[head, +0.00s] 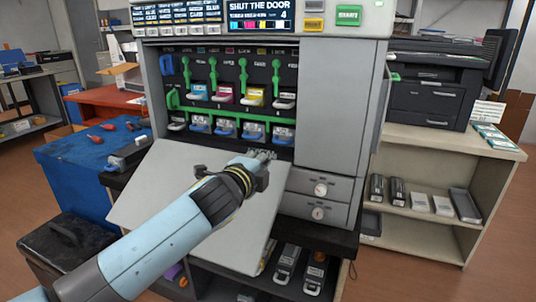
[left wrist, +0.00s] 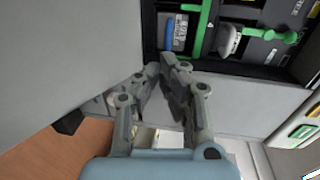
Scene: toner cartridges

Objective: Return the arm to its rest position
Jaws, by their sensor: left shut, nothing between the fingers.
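My left arm reaches in from the lower left of the head view. Its gripper (head: 266,156) is in front of the printer's open bay, above the lowered grey door (head: 180,205). In the left wrist view the gripper (left wrist: 165,66) has its fingertips together with nothing between them. The printer (head: 338,100) has a row of toner cartridges (head: 253,97) in blue, magenta, yellow and grey-white, with green levers above them. The printer's screen (head: 260,16) reads "SHUT THE DOOR". My right gripper does not show in either view.
A blue-covered table (head: 70,165) with red-handled tools stands left. A black bin (head: 65,245) is at lower left. A beige shelf (head: 450,145) with a black printer (head: 435,88) stands right. Dark cartridges (head: 288,262) lie on the shelf below the door.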

